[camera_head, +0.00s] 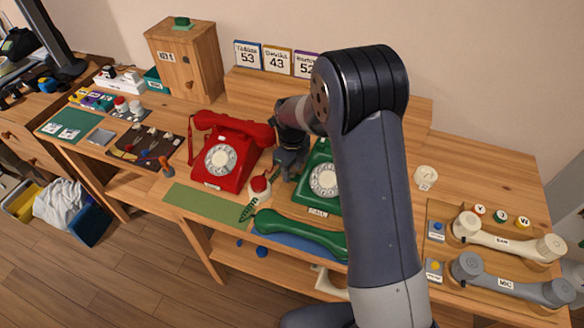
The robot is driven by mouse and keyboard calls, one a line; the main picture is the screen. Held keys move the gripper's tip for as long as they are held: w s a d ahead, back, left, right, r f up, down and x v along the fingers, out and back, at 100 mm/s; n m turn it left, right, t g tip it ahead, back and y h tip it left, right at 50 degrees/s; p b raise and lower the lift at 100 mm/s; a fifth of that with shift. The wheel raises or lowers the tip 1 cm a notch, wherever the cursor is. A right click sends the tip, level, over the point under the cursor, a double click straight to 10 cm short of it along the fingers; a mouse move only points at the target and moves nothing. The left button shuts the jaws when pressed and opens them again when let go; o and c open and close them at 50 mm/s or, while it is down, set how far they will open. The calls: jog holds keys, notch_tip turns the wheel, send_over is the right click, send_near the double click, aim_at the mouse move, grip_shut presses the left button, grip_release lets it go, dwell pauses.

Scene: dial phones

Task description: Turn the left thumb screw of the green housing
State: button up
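The green housing (310,203) of a dial phone stands right of the red phone, with a pale dial (324,180) on its front. My arm covers its right part. My gripper (288,168) is dark and points down at the upper left edge of the green housing. I cannot tell whether it touches the housing. Its fingers are too small and dark to show whether they are open or shut. No left thumb screw can be made out; that side is partly behind my gripper.
The red phone (224,158) stands close left of my gripper. A cream piece with a red top (260,186) and the green handset (300,232) lie in front. A wooden cabinet (185,62) stands at the back left. A tray at right holds cream (508,240) and grey (510,281) handsets.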

grip_shut()
